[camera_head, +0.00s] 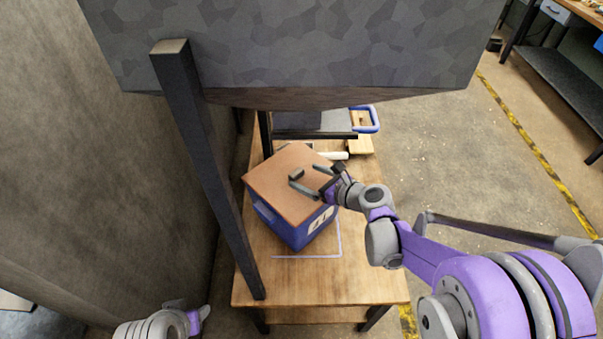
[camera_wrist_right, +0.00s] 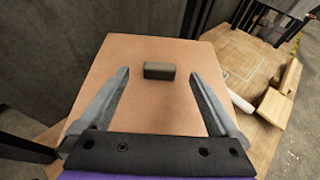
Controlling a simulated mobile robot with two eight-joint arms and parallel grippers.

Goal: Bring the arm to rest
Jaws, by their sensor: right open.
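My right arm reaches in from the right in the head view. Its gripper (camera_head: 308,181) is over the brown top (camera_head: 278,172) of a blue box (camera_head: 297,232). In the right wrist view, the two fingers of the right gripper (camera_wrist_right: 165,95) stand wide apart. A small dark block (camera_wrist_right: 159,71) on the brown top (camera_wrist_right: 152,105) shows between and beyond them, and nothing is held. Part of my left arm (camera_head: 165,323) shows at the bottom left of the head view; its fingers cannot be made out.
The box stands on a wooden table (camera_head: 360,285) with a pale outline marked on it. A dark post (camera_head: 205,165) and a large grey hopper (camera_head: 300,45) stand close behind and left. A wooden block (camera_wrist_right: 278,105) and a white cylinder (camera_wrist_right: 238,101) lie right of the box.

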